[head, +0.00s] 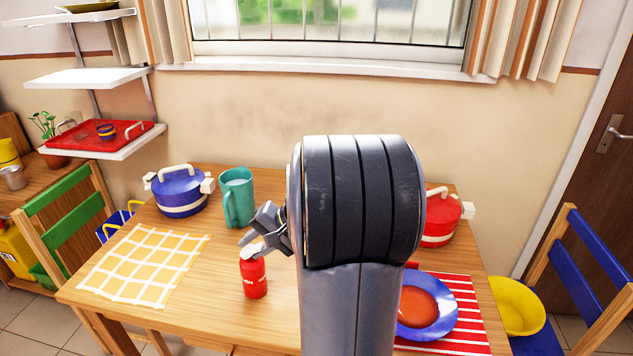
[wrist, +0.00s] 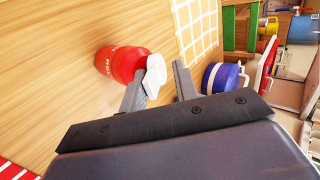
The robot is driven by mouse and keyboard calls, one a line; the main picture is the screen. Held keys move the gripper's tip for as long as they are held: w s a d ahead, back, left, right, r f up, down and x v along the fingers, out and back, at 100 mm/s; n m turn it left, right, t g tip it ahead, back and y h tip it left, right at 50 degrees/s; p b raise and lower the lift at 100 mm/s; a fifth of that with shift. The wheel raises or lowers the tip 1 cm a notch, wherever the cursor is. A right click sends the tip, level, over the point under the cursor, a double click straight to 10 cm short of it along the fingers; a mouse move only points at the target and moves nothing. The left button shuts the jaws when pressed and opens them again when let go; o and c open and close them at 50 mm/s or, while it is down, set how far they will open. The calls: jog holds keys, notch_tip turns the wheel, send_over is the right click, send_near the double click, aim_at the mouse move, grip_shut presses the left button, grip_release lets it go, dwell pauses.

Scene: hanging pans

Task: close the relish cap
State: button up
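A red relish bottle (head: 255,278) with white lettering stands upright on the wooden table (head: 205,300). Its white cap (head: 252,250) is on top; in the wrist view the bottle (wrist: 120,63) lies to the left and the cap (wrist: 156,76) points right and looks angled, with a raised part. I cannot tell clearly how far the lid is open. My gripper (head: 256,228) is just above the cap in the head view. In the wrist view my gripper (wrist: 161,72) has its fingers apart, with the left finger close beside the cap; I cannot tell if they touch. Nothing is held.
A teal pitcher (head: 238,200) and a blue pot (head: 180,190) stand behind the bottle. A yellow checked mat (head: 145,262) lies left. My arm hides the table's middle right; a red pot (head: 438,225) and a blue plate (head: 445,320) are beyond it.

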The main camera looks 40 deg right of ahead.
aim_at(243, 251)
jog(key=shift+w+a+r+g+h+p, duration=0.3)
jog(key=shift+r+g+h+p, duration=0.25)
jog(key=shift+p, duration=1.75)
jog(key=shift+w+a+r+g+h+p, duration=0.25)
jog(key=shift+g+h+p, duration=0.35)
jog(key=shift+p, duration=1.7)
jog(key=g+h+p, duration=0.1)
jog(key=p, duration=0.3)
jog(key=w+a+g+h+p, duration=0.1)
jog(key=g+p, duration=0.1)
jog(key=p, duration=0.3)
jog(key=shift+w+r, duration=0.15)
jog(key=shift+w, duration=0.05)
jog(key=d+b+v, duration=0.1)
jog(key=b+v, duration=0.1)
jog(key=v, duration=0.8)
jog(key=d+f+n+t+h+b, duration=0.2)
jog(key=d+f+t+h+b, duration=0.1)
jog(key=d, duration=0.7)
jog(key=d+f+n+t+h+b, duration=0.2)
jog(key=d+h+b, duration=0.3)
jog(key=d, duration=0.5)
jog(key=shift+s+f+t+b, duration=0.2)
jog(key=shift+f+t+b, duration=0.25)
jog(key=shift+t, duration=0.3)
jog(key=shift+d, duration=0.1)
jog(key=shift+r, duration=0.1)
